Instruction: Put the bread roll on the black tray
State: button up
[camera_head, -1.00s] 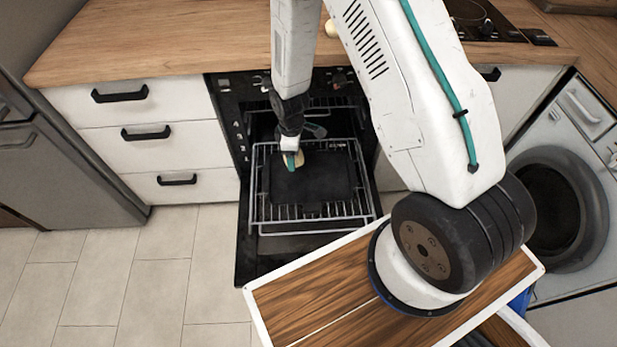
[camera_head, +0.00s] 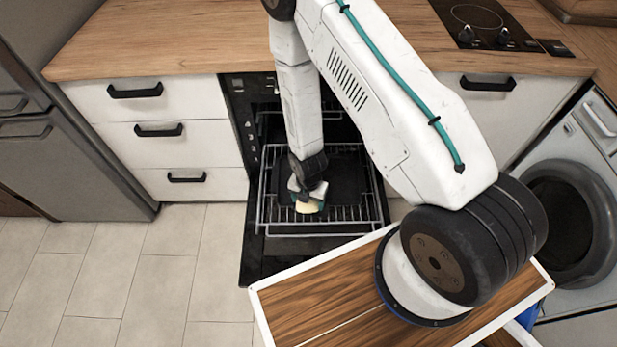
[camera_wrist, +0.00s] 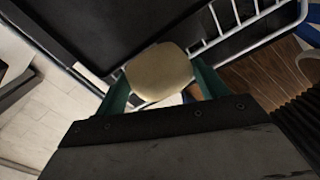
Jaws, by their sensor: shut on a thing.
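The bread roll (camera_wrist: 158,70) is pale and rounded, held between the two green fingers of my gripper (camera_wrist: 160,88) in the wrist view. In the head view my gripper (camera_head: 308,204) points down over the pulled-out oven rack, with the pale roll (camera_head: 309,207) at its tip. The black tray (camera_head: 349,184) lies on the rack and is partly hidden by my arm. It also shows in the wrist view (camera_wrist: 95,25). The roll appears near the tray's front edge; I cannot tell whether it touches the tray.
The oven door (camera_head: 262,262) is open and the wire rack (camera_head: 275,222) sits above it. Drawers (camera_head: 165,100) stand to the left, a washing machine (camera_head: 575,200) to the right. The wooden countertop (camera_head: 180,45) is above. The floor at left is clear.

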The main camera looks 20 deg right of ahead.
jog(key=w, duration=0.4)
jog(key=w+d, duration=0.1)
jog(key=w, duration=0.4)
jog(key=w+d+f, duration=0.1)
jog(key=w, duration=0.3)
jog(key=shift+w+d+f, duration=0.1)
jog(key=shift+w+d, duration=0.1)
jog(key=shift+d, duration=0.05)
jog(key=shift+f, duration=1.75)
jog(key=shift+f, duration=0.15)
jog(key=o, duration=1)
